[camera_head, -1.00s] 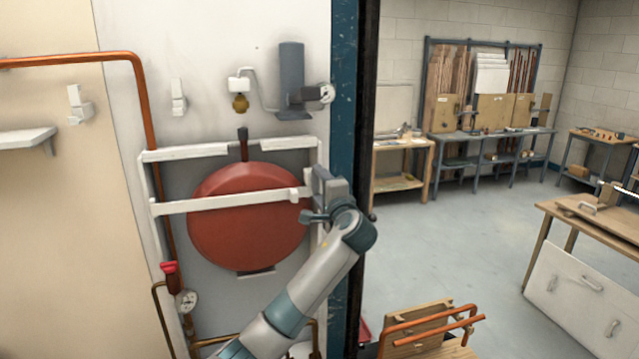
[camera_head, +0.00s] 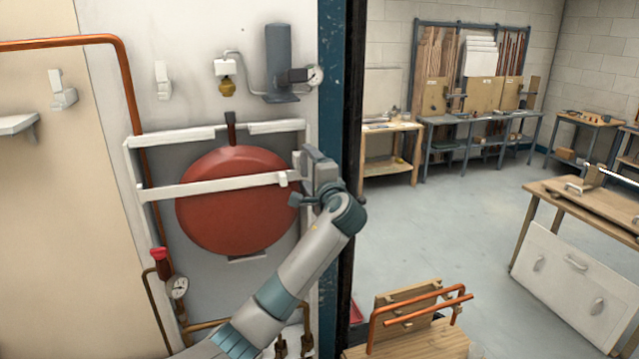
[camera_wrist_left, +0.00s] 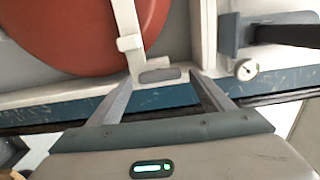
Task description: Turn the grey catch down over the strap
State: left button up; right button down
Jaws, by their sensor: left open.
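A white strap (camera_head: 215,186) runs across the front of a round red vessel (camera_head: 232,222) in a white frame. My left gripper (camera_head: 306,172) is at the strap's right end, by the frame's right post, and hides the catch in the head view. In the left wrist view the strap (camera_wrist_left: 130,43) ends just beside a small grey catch (camera_wrist_left: 160,75), which lies on the white frame edge. The open fingers of the left gripper (camera_wrist_left: 164,82) stand on either side of the catch, with gaps visible. My right gripper is not in view.
A dark blue post (camera_head: 336,100) stands just right of the gripper. Above the vessel are a grey bracket (camera_head: 279,65) and a round gauge (camera_head: 315,76). A pressure gauge (camera_head: 178,287) and copper pipes are lower left. Open floor lies to the right.

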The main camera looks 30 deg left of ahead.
pick_arm(q)
jog(key=b+v, duration=0.7)
jog(key=v, duration=1)
jog(key=shift+f, duration=0.1)
